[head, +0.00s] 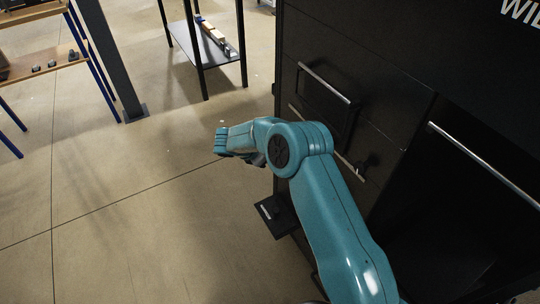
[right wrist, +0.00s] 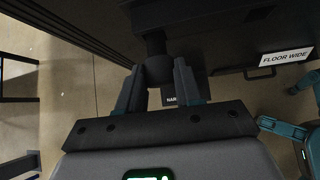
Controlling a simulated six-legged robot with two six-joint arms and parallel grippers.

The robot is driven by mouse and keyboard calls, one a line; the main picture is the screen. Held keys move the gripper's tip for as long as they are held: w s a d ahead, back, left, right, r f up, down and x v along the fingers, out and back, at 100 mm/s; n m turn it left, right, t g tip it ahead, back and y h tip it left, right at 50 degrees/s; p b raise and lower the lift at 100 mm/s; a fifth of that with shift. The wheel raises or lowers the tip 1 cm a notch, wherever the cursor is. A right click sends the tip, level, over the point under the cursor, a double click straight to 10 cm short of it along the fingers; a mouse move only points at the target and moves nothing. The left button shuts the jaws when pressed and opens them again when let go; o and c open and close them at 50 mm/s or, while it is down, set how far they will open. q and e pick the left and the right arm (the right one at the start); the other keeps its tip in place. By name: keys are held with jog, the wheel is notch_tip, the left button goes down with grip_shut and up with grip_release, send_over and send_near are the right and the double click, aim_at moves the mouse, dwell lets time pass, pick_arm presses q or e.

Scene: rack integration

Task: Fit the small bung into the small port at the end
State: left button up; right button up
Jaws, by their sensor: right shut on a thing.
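In the right wrist view, my right gripper (right wrist: 158,72) is shut on a dark round piece, taken to be the small bung (right wrist: 159,73). A narrower dark stem (right wrist: 154,43) rises above it toward a dark box-like part of the cabinet. I cannot tell whether the stem belongs to the bung or to the port, or whether the bung is seated. In the head view my right arm reaches in from the bottom right, and its fingers and the bung are hidden. My left gripper is not in view.
A black cabinet (head: 400,60) with metal bar handles (head: 325,82) fills the right. A small black plate (head: 285,222) juts out low beside it. A label reading "FLOOR WIDE" (right wrist: 286,57) shows at right.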

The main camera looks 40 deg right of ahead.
jog(key=shift+s+d, duration=0.15)
jog(key=shift+d, duration=0.9)
jog(key=o, duration=1.2)
jog(key=shift+c, duration=0.2)
jog(key=v, duration=1.6)
jog(key=shift+a, duration=0.15)
